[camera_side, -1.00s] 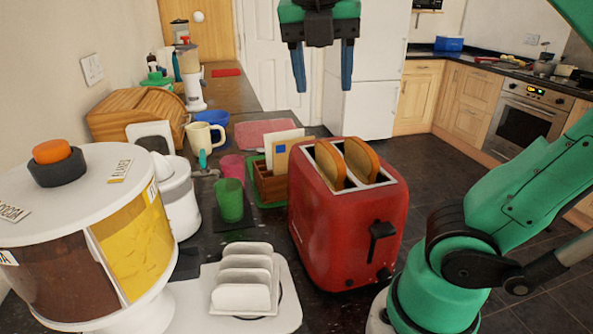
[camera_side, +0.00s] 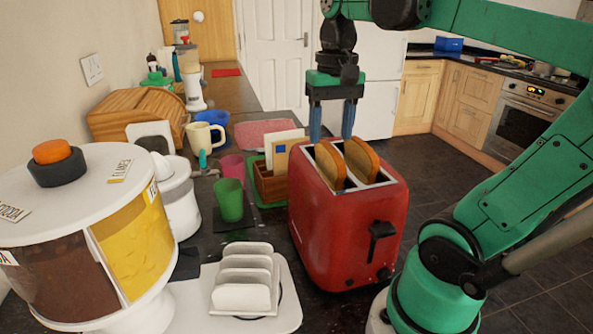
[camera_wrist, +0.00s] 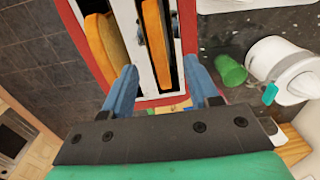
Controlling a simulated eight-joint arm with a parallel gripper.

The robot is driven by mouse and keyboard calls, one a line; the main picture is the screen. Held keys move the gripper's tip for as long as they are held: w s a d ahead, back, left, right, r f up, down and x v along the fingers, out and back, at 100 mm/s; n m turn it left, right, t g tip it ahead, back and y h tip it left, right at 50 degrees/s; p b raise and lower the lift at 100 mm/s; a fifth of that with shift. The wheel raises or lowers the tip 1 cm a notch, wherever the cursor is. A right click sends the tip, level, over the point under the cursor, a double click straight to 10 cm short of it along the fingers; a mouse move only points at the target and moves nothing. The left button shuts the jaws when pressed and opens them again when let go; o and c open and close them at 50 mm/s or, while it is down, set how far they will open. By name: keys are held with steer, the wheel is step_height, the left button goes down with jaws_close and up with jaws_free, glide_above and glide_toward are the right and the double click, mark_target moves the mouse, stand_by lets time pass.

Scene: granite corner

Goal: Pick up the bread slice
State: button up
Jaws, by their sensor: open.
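Two bread slices stand upright in the slots of a red toaster (camera_side: 340,225), their tops above its rim. In the side view one is the left slice (camera_side: 330,165) and the other the right slice (camera_side: 361,160). My gripper (camera_side: 333,135) points down, open and empty, just above and behind the toaster's far end. In the wrist view the gripper (camera_wrist: 165,85) has its blue fingers apart over the toaster's end. One slice (camera_wrist: 158,42) lies ahead between the finger lines, another (camera_wrist: 98,45) to the left. Whether a finger touches anything is unclear.
A white toast rack (camera_side: 244,280) stands on a white board in front of the toaster. A green cup (camera_side: 229,200), a wooden letter holder (camera_side: 268,183) and a cream mug (camera_side: 205,138) stand to its left. A large round cereal dispenser (camera_side: 90,235) fills the left foreground.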

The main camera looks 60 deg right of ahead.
mark_target(330, 147)
steer(key=shift+f, duration=1.85)
jaws_close()
